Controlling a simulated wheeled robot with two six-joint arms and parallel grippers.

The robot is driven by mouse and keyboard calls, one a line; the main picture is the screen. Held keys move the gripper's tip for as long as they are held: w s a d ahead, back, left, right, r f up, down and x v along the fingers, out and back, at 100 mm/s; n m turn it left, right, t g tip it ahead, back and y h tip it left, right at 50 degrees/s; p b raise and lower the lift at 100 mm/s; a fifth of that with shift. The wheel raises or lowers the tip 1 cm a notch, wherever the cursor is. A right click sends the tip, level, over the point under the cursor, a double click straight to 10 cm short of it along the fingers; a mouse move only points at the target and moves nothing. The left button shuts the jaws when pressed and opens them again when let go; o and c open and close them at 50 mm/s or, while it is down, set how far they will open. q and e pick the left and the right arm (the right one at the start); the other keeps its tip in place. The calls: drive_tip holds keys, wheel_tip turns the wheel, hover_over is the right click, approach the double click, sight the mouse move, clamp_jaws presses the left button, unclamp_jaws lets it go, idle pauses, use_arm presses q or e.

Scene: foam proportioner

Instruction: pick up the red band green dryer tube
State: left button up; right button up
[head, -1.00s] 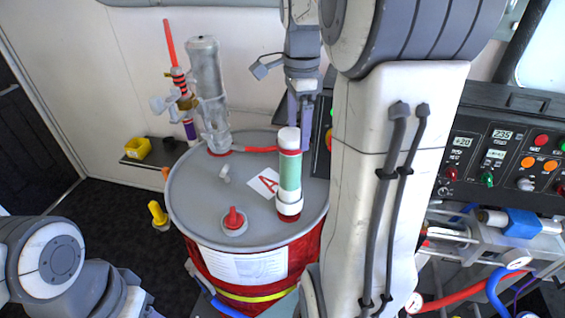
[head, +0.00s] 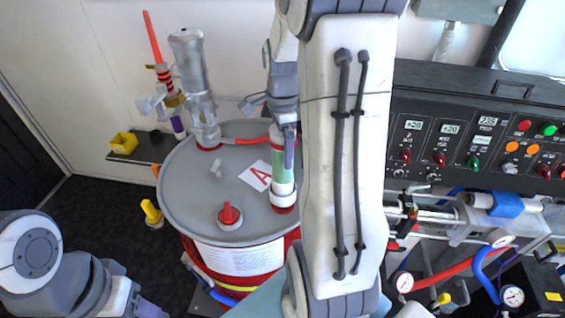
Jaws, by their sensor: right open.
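The dryer tube (head: 281,189) stands upright on the right part of the grey drum lid. It has a green body and white ends, with red showing near the top and at the base. My right gripper (head: 287,158) is open at the upper part of the tube.
A control panel (head: 475,135) is at the right. A yellow cup (head: 123,145) sits on a shelf at the left.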

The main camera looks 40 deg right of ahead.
drive_tip(key=shift+f, duration=0.6)
clamp_jaws()
drive_tip(key=shift+r, duration=0.1)
